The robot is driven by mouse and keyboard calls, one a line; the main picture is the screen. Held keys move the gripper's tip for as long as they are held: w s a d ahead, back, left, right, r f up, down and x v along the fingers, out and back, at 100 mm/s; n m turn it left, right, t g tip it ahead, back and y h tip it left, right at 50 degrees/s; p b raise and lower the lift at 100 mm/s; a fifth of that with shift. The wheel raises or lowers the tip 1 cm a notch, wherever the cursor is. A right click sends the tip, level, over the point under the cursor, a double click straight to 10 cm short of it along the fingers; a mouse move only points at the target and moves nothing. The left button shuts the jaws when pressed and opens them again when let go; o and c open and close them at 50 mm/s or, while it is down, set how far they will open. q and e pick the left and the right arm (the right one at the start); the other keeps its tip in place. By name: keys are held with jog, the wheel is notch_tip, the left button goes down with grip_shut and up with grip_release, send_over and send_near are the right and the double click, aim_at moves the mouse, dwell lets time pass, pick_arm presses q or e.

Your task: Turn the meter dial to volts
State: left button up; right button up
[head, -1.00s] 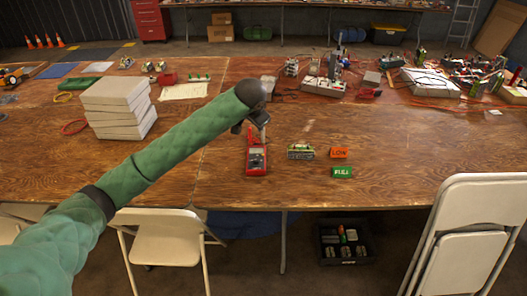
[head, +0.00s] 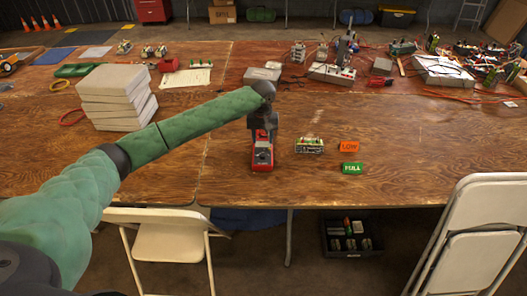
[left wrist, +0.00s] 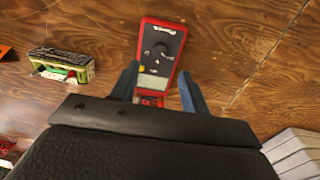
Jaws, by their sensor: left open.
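The red meter (head: 262,158) lies on the wooden table, below my left gripper in the head view. The left wrist view shows its red case (left wrist: 146,40), a dark face with a round dial (left wrist: 162,50) and a grey display (left wrist: 154,82). The dial's setting is too small to read. My left gripper (left wrist: 160,86) is open above the meter, with one finger on each side of its display end; the dial lies beyond the fingertips. No contact is visible. In the head view my left gripper (head: 263,130) covers the meter's far part. My right gripper is not in view.
A battery pack (head: 309,146) lies right of the meter, beside an orange LOW tag (head: 350,143) and a green FULL tag (head: 351,169). Stacked grey boxes (head: 115,97) stand at the left. The table's front middle is clear. Folding chairs (head: 167,238) stand before it.

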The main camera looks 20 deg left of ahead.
aim_at(262, 155)
pick_arm(q)
jog(key=shift+w+f, duration=0.1)
jog(key=shift+f, duration=0.25)
jog(key=shift+f+p, duration=1.2)
jog(key=shift+f, duration=2.45)
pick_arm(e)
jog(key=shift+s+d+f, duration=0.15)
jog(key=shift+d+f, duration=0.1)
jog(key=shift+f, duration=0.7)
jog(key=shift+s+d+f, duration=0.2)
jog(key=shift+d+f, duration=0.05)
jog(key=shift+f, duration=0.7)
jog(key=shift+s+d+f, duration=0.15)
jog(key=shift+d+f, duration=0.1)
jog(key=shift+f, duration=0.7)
pick_arm(q)
jog(key=c, duration=1)
